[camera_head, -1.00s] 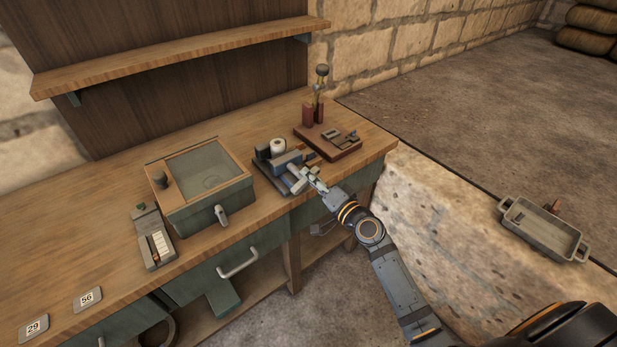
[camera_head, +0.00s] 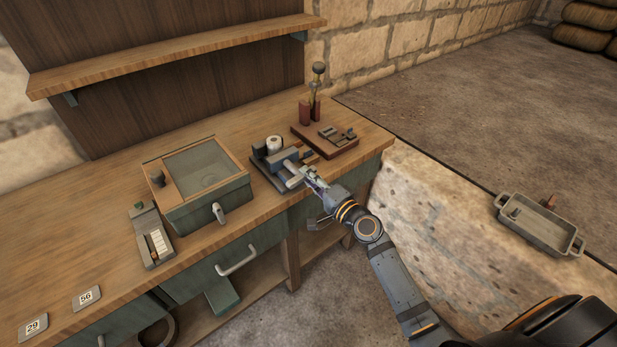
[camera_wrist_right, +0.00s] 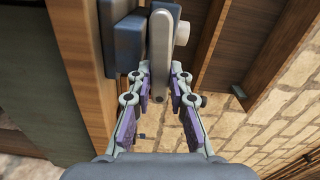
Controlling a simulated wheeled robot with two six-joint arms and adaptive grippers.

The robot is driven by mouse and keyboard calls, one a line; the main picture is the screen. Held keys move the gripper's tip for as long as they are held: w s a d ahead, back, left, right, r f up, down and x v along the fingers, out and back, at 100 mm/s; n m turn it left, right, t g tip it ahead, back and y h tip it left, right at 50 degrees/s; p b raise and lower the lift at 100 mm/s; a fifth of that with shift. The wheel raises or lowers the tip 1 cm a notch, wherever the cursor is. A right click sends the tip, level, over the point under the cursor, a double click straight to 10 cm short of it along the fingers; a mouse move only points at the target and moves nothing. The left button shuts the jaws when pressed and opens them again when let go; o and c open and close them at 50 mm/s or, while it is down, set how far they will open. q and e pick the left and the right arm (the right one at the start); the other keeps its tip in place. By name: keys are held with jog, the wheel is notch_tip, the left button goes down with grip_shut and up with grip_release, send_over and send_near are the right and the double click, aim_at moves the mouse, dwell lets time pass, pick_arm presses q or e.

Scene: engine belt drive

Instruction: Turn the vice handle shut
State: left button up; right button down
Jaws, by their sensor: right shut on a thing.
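The vice (camera_head: 261,161) is a dark blue-grey block with jaws near the front edge of the wooden bench. A white cylinder (camera_head: 274,143) stands upright at its jaws. The pale grey vice handle (camera_head: 293,182) is at its front; in the right wrist view the handle (camera_wrist_right: 161,48) is a long rounded bar running between my fingers. My right gripper (camera_head: 312,177) reaches it from the front right. Its fingertips, also in the right wrist view (camera_wrist_right: 162,72), are closed on the two sides of the bar. My left gripper is not in view.
A green box with a glass lid (camera_head: 205,169) stands left of the vice. A red-brown board (camera_head: 342,150) with small parts and a ball-topped post lies behind right. A drawer handle (camera_head: 236,260) sticks out below the bench top. A grey tray (camera_head: 540,225) is at far right.

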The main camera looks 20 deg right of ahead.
jog(key=shift+s+f, duration=0.1)
jog(key=shift+f, duration=0.3)
jog(key=c, duration=1.6)
grip_release()
jog(key=o, duration=0.4)
jog(key=shift+s+d+r, duration=0.1)
jog(key=shift+d+r, duration=0.05)
jog(key=shift+r, duration=0.05)
jog(key=v, duration=0.7)
jog(key=shift+s+r, duration=0.1)
jog(key=shift+s, duration=0.05)
